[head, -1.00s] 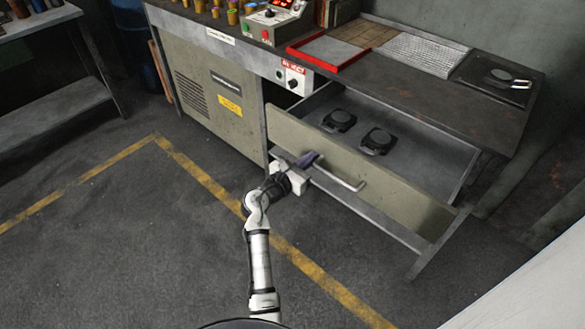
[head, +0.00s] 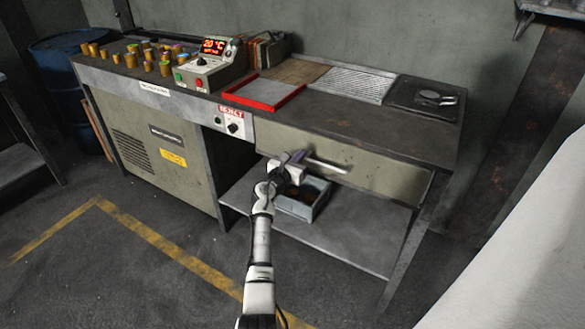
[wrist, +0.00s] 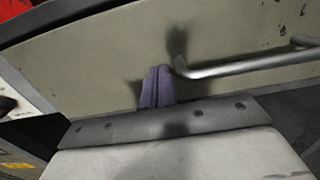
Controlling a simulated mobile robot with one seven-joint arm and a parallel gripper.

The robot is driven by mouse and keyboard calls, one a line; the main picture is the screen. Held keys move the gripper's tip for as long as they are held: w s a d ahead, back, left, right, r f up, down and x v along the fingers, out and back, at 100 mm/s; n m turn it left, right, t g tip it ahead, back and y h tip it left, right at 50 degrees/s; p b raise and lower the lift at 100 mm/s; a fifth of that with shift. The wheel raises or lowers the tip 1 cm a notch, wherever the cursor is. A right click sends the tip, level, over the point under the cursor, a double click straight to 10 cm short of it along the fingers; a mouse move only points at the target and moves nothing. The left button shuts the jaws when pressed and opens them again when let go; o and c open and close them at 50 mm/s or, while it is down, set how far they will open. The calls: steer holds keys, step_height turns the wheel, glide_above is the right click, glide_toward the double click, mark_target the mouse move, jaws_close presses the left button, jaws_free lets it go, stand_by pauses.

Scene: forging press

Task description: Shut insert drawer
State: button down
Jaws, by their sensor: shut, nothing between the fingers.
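The insert drawer (head: 375,172) sits under the right part of the bench, its front in line with the bench frame and its inside hidden. In the wrist view its beige front (wrist: 100,60) fills the upper picture. Its bar handle (head: 325,164) sticks out; it also shows at the right of the wrist view (wrist: 245,65). My gripper (head: 297,156) is shut and empty, its purple fingers (wrist: 157,88) pointing at the drawer front just left of the handle's end. The fingertips are at or very near the panel; I cannot tell whether they touch.
A grey-blue bin (head: 305,200) stands on the lower shelf (head: 350,238) below the drawer. The bench top holds a red-rimmed tray (head: 263,93), a control box (head: 213,72) and several small coloured pieces. A reject panel (head: 232,122) is left of the drawer. The floor in front is clear.

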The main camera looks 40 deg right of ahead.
steer(key=shift+w+d+r, duration=0.3)
steer(key=shift+d+r, duration=0.1)
steer(key=shift+d, duration=0.05)
steer(key=shift+r, duration=0.1)
